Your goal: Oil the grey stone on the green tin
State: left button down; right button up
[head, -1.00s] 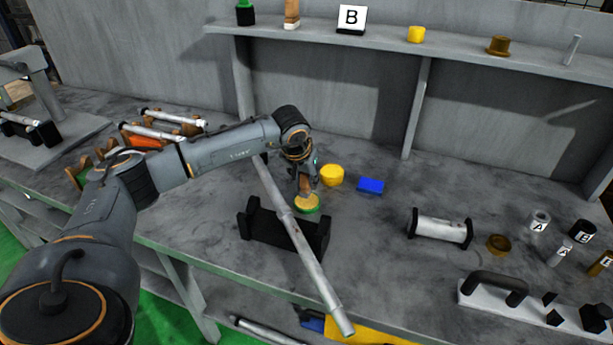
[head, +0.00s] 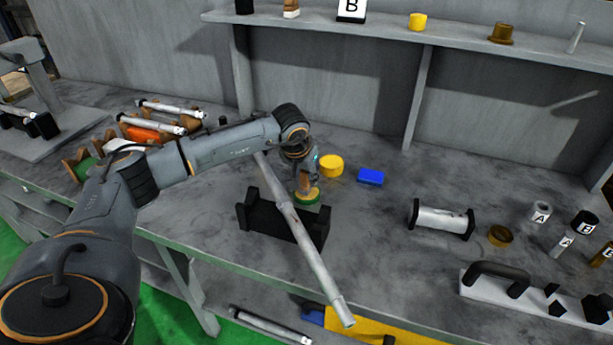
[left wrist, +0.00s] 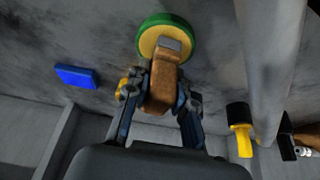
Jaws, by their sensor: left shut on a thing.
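The green tin (head: 313,207) is round with a yellow top and stands on the bench behind the black cradle. It also shows at the top of the left wrist view (left wrist: 145,33). My left gripper (head: 304,186) points down just over the tin. In the left wrist view its fingers (left wrist: 160,95) are shut on a brown block (left wrist: 160,88) with a grey end (left wrist: 171,46). The grey end overlaps the tin's yellow top; I cannot tell whether it touches. I cannot tell whether this grey part is the stone. My right gripper is not in view.
A long grey rod (head: 308,249) lies slanted across the black cradle (head: 260,213), close by my gripper. A yellow cylinder (head: 331,166) and a blue block (head: 370,176) stand behind and right. A black-ended roller (head: 440,221) lies further right. Bare bench lies between.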

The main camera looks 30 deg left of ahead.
pick_arm(q)
jog(key=shift+f+b, duration=0.3)
jog(key=shift+f, duration=0.2)
dwell(0.3)
dwell(1.0)
jog(key=shift+r+p, duration=1.85)
jog(key=shift+r, duration=1.1)
jog(key=shift+r+p, duration=0.35)
jog(key=shift+r, duration=0.25)
